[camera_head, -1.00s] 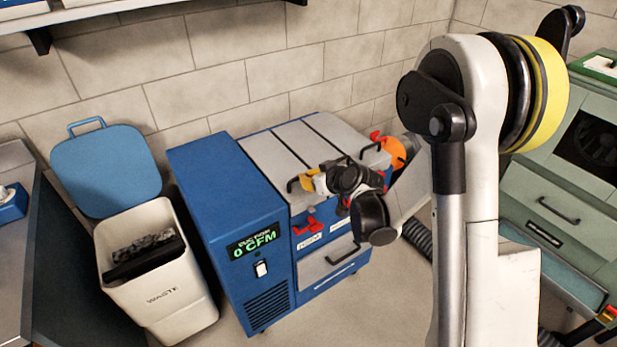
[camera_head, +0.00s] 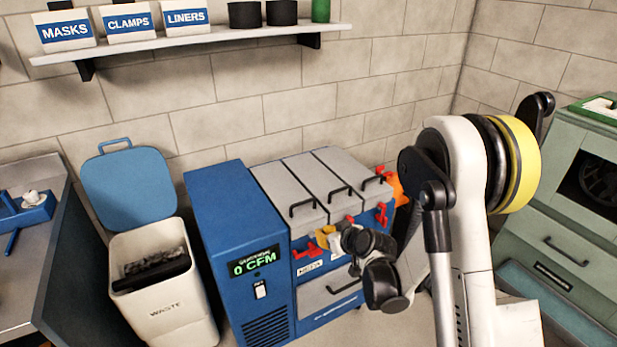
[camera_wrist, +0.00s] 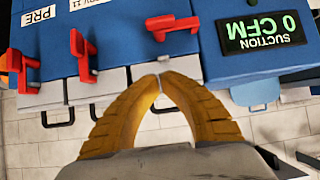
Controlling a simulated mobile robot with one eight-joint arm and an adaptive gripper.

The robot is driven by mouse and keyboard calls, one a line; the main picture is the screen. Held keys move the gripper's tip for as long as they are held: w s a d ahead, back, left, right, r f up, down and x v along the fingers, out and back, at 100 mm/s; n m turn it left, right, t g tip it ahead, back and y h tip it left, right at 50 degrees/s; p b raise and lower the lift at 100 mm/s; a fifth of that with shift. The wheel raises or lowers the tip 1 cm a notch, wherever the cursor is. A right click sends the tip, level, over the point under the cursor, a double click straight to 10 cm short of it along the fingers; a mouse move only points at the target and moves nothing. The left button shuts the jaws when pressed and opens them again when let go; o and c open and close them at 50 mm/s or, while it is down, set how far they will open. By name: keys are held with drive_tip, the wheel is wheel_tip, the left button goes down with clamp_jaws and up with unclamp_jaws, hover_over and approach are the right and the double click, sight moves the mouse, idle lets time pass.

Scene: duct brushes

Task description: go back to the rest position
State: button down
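My gripper (camera_head: 326,236) shows its yellow part in the head view, in front of the blue suction unit (camera_head: 225,210), partly hidden by my wrist. In the wrist view the two yellow fingers (camera_wrist: 159,78) curve together and their tips meet, with nothing seen between them. The suction unit also shows in the wrist view (camera_wrist: 210,65), upside down, with its display (camera_wrist: 262,30) reading 0 CFM. Red latches (camera_wrist: 82,50) stand on its front, beyond the fingertips. I cannot tell the distance from the tips to the unit.
A white waste bin (camera_head: 165,300) with dark contents and a raised blue lid (camera_head: 130,185) stands left of the unit. A grey bench (camera_head: 45,265) is at far left, a green cabinet (camera_head: 530,220) at right. A wall shelf (camera_head: 200,38) holds labelled boxes. Floor shows in front of the unit.

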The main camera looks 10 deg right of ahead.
drive_tip(key=s+d+r+m+g+h, duration=0.2)
drive_tip(key=s+r, duration=0.9)
drive_tip(key=r, duration=0.4)
drive_tip(key=s+d+r+m+h, duration=0.1)
drive_tip(key=s+d, duration=0.1)
drive_tip(key=s, duration=0.8)
drive_tip(key=s+d+r+m+g+h, duration=0.1)
drive_tip(key=s+d+r, duration=0.1)
drive_tip(key=s, duration=0.8)
drive_tip(key=shift+s+d+r+m, duration=0.3)
drive_tip(key=shift+m, duration=0.1)
